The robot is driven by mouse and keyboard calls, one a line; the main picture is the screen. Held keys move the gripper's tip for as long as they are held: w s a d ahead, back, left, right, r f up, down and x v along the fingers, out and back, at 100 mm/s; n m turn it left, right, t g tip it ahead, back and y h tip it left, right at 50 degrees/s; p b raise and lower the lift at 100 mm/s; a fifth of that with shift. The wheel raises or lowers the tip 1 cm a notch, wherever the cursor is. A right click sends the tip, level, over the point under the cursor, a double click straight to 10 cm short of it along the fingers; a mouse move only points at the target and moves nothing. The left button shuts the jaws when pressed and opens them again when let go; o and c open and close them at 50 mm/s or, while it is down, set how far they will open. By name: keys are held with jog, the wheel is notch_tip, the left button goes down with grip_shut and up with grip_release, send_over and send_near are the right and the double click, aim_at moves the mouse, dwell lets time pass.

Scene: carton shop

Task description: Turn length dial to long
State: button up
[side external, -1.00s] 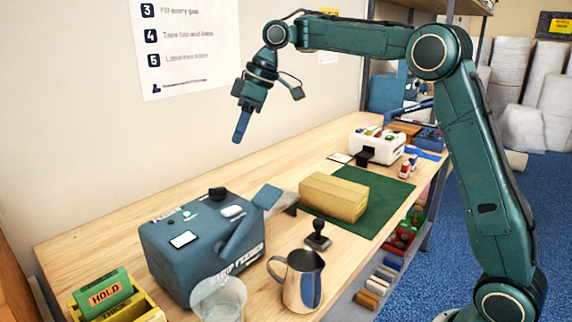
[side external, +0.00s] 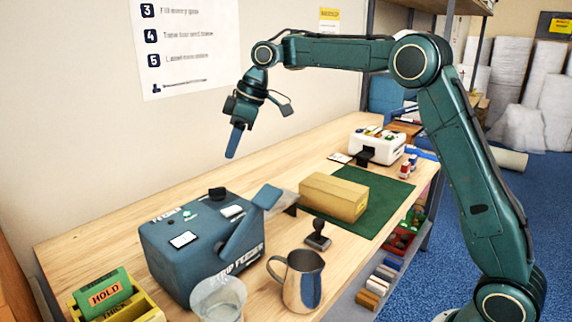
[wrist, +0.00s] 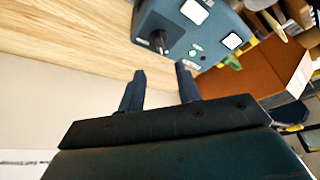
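The blue strip feeder (side external: 165,262) stands on the bench at the lower left. My gripper (side external: 235,145) hangs in the air above and behind the feeder, touching nothing. In the wrist view its two fingers (wrist: 161,82) are apart with nothing between them.
A clear cup (side external: 217,298) and a steel pitcher (side external: 303,282) stand before the feeder, with a stamp (side external: 317,238) nearby. A carton (side external: 334,196) lies on the green mat (side external: 388,192). A yellow bin (side external: 138,306) is at front left. The bench along the wall is clear.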

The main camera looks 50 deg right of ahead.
aim_at(220, 187)
jog(key=x, duration=1)
jog(key=shift+w+a+f, duration=0.1)
jog(key=shift+w+f, duration=0.05)
jog(key=shift+f, duration=0.25)
grip_shut()
